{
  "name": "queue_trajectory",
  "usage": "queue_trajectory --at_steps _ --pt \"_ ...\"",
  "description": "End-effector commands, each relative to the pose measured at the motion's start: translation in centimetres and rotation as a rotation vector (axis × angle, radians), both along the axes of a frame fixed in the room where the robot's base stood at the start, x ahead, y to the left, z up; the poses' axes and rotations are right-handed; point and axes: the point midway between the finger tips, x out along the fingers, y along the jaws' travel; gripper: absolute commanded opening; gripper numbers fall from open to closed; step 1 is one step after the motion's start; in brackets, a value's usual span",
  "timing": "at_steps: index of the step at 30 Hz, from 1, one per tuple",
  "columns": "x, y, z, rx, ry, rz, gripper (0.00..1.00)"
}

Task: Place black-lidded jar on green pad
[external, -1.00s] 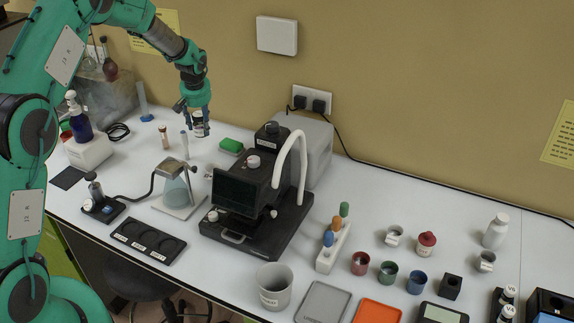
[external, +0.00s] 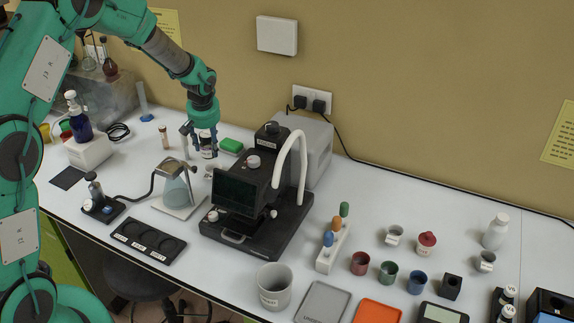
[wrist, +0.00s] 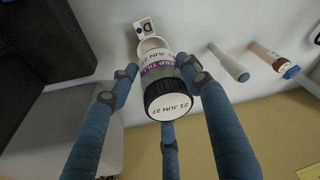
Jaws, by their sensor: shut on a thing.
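My gripper (external: 203,152) is shut on the black-lidded jar (external: 208,148), which hangs low over the back left of the bench. In the wrist view, the jar (wrist: 168,88) sits between the blue fingers (wrist: 165,100), its dated white lid top with black rim facing the camera and a purple and white label on its side. The green pad (external: 231,145) lies just right of the jar in the external view. Whether the jar touches the bench cannot be told. I cannot make out the pad in the wrist view.
The black instrument (external: 250,190) stands close in front and to the right. A flask on a stand (external: 174,188) is in front. A capped tube (wrist: 228,62) and a brown vial (wrist: 270,57) stand near the jar. The wall is behind.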

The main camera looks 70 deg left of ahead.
Motion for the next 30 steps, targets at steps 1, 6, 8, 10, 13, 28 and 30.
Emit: queue_trajectory --at_steps 1,6,8,10,13,28,30 --pt "0.0 0.0 0.0 0.001 0.0 0.0 0.16" --pt "0.1 0.1 0.0 0.0 0.0 0.0 0.16" --pt "0.2 0.3 0.0 0.0 0.0 0.0 0.16" --pt "0.5 0.6 -0.1 -0.001 0.001 0.0 0.16" --pt "1.1 1.4 -0.2 0.0 0.0 0.0 0.16" --pt "5.4 6.8 -0.9 0.0 0.0 0.0 0.16" --pt "6.0 7.6 -0.9 0.001 0.0 0.001 0.16"
